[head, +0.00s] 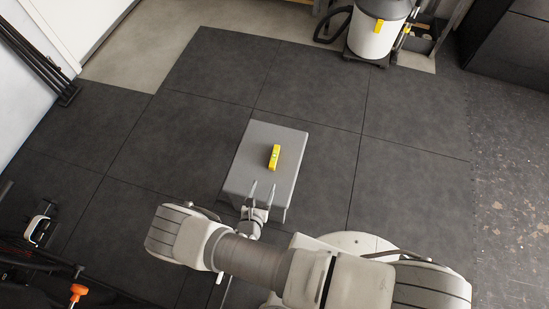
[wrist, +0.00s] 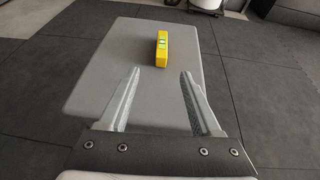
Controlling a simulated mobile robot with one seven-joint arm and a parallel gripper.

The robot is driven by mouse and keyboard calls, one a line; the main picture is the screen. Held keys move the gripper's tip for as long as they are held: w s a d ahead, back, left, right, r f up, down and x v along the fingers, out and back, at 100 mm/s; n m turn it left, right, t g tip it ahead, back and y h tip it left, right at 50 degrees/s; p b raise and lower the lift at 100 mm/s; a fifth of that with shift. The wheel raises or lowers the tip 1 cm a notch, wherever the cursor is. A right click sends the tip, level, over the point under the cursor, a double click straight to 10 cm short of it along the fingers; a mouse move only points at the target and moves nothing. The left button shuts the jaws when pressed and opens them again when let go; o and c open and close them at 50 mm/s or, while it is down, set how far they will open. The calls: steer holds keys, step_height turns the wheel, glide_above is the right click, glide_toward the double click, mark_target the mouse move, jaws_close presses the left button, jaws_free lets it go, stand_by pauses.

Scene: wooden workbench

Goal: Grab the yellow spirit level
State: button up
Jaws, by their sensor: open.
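The yellow spirit level (head: 274,157) lies on top of a grey box-like stand (head: 258,140), near the middle of its surface. In the wrist view the spirit level (wrist: 162,50) shows a green vial on its upper face and lies beyond the fingertips, roughly in line with the gap between them. My gripper (head: 261,185) is open and empty, over the near part of the grey stand. In the wrist view the two fingers of my gripper (wrist: 160,71) are spread wide, apart from the level.
Dark floor tiles (head: 200,120) around the stand are clear. A white canister vacuum (head: 374,35) stands at the back right. Black equipment with an orange knob (head: 78,291) is at the lower left. The rest of the grey stand's top is bare.

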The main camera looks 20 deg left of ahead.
steer(key=b, duration=0.3)
glide_toward(274, 158)
steer(key=x, duration=0.4)
steer(key=shift+a+f, duration=0.2)
steer(key=shift+f, duration=0.25)
steer(key=b+x, duration=0.3)
steer(key=x, duration=0.2)
steer(key=shift+w, duration=0.85)
jaws_close()
